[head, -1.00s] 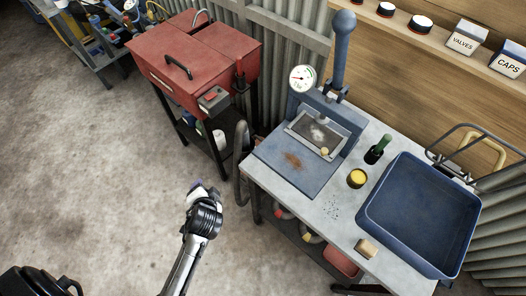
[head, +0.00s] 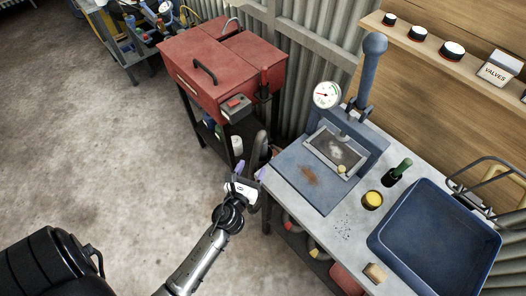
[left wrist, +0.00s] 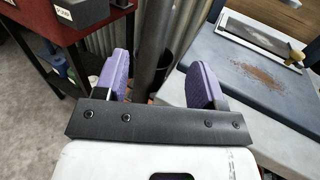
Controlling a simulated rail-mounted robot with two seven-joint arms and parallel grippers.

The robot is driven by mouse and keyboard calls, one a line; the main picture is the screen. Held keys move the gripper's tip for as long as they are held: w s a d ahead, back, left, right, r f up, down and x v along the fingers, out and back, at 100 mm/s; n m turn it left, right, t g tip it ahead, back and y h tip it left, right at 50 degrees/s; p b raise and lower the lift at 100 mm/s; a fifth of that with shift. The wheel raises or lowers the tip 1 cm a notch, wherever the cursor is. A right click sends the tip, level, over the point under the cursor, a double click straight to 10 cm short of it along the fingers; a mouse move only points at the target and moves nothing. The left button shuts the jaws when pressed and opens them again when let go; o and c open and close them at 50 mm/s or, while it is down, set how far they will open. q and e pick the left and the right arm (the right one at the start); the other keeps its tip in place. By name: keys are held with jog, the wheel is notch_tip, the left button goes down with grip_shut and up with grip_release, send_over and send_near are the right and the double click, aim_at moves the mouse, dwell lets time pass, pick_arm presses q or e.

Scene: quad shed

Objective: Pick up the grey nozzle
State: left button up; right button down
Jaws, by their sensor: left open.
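A grey tube (left wrist: 153,40), which looks like the grey nozzle, stands upright between the purple fingers in the left wrist view. In the head view a grey curved tube (head: 256,152) shows in the gap between the red cabinet and the bench. Its lower part is hidden behind my gripper. My left gripper (head: 250,171) is open at the bench's left edge, just in front of the tube. In the left wrist view the gripper (left wrist: 160,78) has its fingers either side of the tube, with space between; I cannot tell whether the tube lies within their reach. My right gripper is out of view.
The red cabinet (head: 218,62) stands behind to the left. The bench (head: 348,228) on the right carries a blue press (head: 318,190), a green bottle (head: 397,171), a yellow-topped tin (head: 372,200) and a blue basin (head: 440,235). The floor (head: 110,160) at left is clear.

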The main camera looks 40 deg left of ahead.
aim_at(265, 140)
pick_arm(q)
jog(key=x, duration=1.2)
jog(key=shift+w, duration=0.1)
jog(key=shift+a, duration=0.1)
jog(key=shift+c, duration=0.4)
jog(key=c, duration=0.9)
